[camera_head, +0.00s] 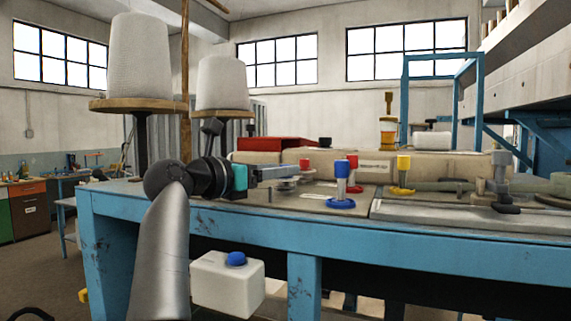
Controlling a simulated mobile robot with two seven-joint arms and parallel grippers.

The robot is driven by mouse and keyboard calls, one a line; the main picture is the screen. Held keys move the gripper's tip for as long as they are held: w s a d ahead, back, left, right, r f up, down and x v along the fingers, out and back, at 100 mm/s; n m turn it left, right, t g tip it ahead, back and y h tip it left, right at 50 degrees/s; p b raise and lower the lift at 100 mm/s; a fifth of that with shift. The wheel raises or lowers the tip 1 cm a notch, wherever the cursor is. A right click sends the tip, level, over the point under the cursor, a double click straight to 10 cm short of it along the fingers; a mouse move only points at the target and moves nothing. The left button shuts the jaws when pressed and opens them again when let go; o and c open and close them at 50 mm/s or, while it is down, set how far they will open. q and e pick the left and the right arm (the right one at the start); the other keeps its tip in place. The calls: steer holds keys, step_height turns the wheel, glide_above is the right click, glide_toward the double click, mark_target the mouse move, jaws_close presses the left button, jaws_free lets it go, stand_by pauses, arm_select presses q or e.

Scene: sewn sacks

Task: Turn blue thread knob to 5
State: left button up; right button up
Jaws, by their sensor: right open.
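A blue knob (341,169) stands upright on the blue table's machine top, above a blue disc (341,204). No number or scale can be read on it. My right gripper (306,174) reaches in from the left at about the knob's height. Its fingers point right, with the tips short of the blue knob in the picture; the depth between them is hard to judge. It is open and holds nothing that I can see. Another blue knob (236,258) sits on a white box under the table edge.
A red knob (353,172) stands close behind the blue one, and a yellow knob (403,172) stands to the right. A grey post (499,180) is further right. Large thread cones (139,60) stand at the left. A red cover (280,143) lies behind the gripper.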

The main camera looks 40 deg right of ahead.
steer(key=shift+w+d, duration=0.15)
steer(key=shift+d, duration=1.15)
steer(key=shift+c, duration=0.3)
jaws_close()
